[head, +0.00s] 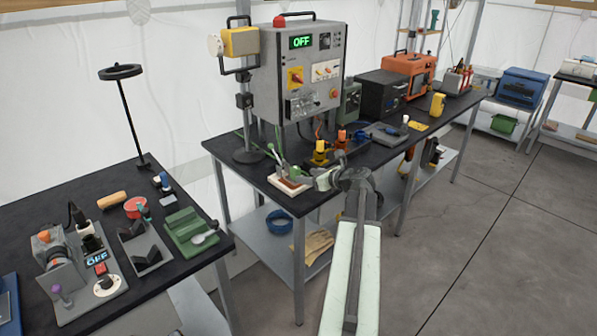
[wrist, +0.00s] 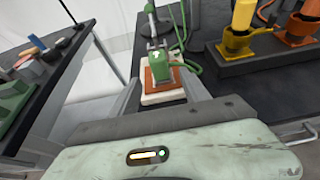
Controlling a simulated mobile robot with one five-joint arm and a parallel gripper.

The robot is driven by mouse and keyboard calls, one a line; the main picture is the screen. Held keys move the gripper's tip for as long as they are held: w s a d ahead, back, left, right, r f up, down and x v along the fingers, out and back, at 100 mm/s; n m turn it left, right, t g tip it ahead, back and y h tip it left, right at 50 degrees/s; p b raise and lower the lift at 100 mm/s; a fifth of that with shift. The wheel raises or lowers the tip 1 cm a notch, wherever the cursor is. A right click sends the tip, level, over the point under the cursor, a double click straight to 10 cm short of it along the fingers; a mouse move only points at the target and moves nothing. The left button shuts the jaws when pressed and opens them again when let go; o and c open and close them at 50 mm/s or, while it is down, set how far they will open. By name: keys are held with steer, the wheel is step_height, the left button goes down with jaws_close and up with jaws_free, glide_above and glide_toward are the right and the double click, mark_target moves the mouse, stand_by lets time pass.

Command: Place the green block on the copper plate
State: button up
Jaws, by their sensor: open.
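The copper plate (wrist: 147,78) lies on a white base (wrist: 160,97) in the wrist view. It also shows at the table's near left corner in the head view (head: 290,184). The green block (wrist: 160,68) appears over the plate in the wrist view, its front end above the copper; whether it fully rests there is unclear. A grey forked lever stands just behind it. My gripper (head: 322,180) is open beside the plate, on its right in the head view. Its fingertips are small there, and nothing is clearly between them.
Yellow and orange holders (wrist: 236,42) stand on a dark base to the right of the plate. A green cable (head: 241,137) runs behind it. A control cabinet (head: 300,70) rises at the back. A second table (head: 60,200) with tools stands left, across a gap.

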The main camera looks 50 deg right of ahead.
steer(key=v, duration=0.4)
steer(key=shift+p, duration=0.4)
steer(key=shift+f, duration=0.1)
stand_by(0.6)
